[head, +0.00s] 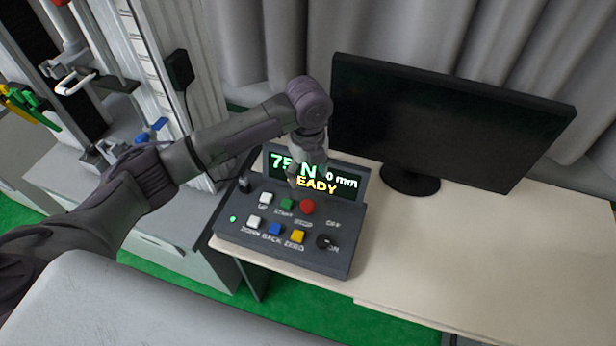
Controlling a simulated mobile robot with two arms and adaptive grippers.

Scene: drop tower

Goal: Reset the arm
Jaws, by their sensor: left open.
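My left arm reaches in from the left, and its gripper (308,178) points down over the control box (290,255). The gripper is open and empty, in front of the box's lit display (345,183). The display is partly covered and shows "READY" and "mm". The box has a white UP button (265,198), a green button (287,204), a red button (307,206), a white button (253,221), a blue BACK button (275,229), a yellow ZERO button (298,236) and a black knob (325,242). My right gripper is not in view.
A black monitor (440,120) stands on the pale table (440,260) behind and right of the box. The table's right part is clear. A tower frame (135,60) with a blue clamp handle (152,131) stands at left. Grey curtains (270,40) hang behind.

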